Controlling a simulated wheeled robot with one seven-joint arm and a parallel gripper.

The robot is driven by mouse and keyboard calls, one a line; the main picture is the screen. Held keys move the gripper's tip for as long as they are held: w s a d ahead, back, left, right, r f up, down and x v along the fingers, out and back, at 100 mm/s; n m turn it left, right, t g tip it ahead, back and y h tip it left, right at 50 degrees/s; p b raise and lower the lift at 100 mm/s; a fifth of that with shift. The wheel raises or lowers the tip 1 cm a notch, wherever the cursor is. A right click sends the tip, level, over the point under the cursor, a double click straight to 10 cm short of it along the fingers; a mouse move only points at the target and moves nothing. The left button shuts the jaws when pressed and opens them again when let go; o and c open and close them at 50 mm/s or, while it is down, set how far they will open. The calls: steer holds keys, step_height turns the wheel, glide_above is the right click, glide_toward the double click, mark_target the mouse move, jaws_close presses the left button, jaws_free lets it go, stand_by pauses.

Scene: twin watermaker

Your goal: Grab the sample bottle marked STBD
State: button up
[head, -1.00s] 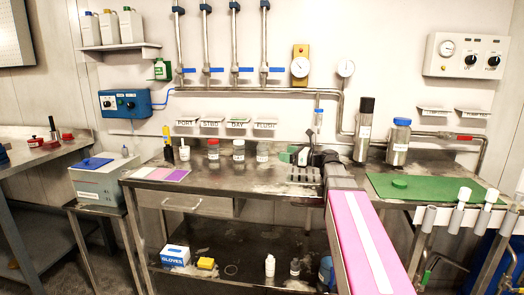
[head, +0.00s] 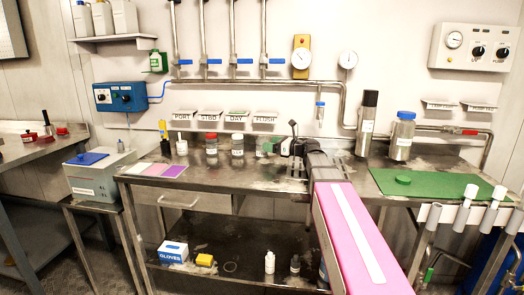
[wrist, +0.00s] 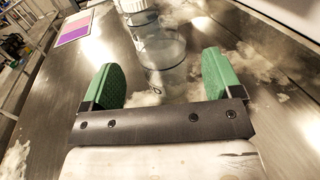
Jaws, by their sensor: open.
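My gripper (wrist: 160,75) is open. In the wrist view a clear bottle (wrist: 163,50) with a white cap (wrist: 137,6) shows between the green fingers, with a gap on each side. Dark letters show on it, but I cannot read the whole mark. In the head view my gripper (head: 266,147) is at the right of the bottle row on the bench. A red-capped bottle (head: 211,148) and a pale-capped bottle (head: 237,150) stand left of it; their marks are too small to read. The bottle at the fingers is mostly hidden there. A wall label reads STBD (head: 210,114).
A small white container (head: 182,147) and colored cards (head: 158,170) lie farther left on the steel bench (head: 205,178). A tall dark-topped cylinder (head: 366,125), a blue-capped bottle (head: 402,138) and a green mat (head: 440,186) are to the right. A pipe runs along the wall behind.

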steer(key=x, duration=0.3)
steer(key=shift+w+a+f, duration=0.15)
steer(key=shift+w+a, duration=0.1)
steer(key=shift+a, duration=0.05)
steer(key=shift+c, duration=0.3)
steer(key=c, duration=0.9)
steer(key=shift+c, duration=0.2)
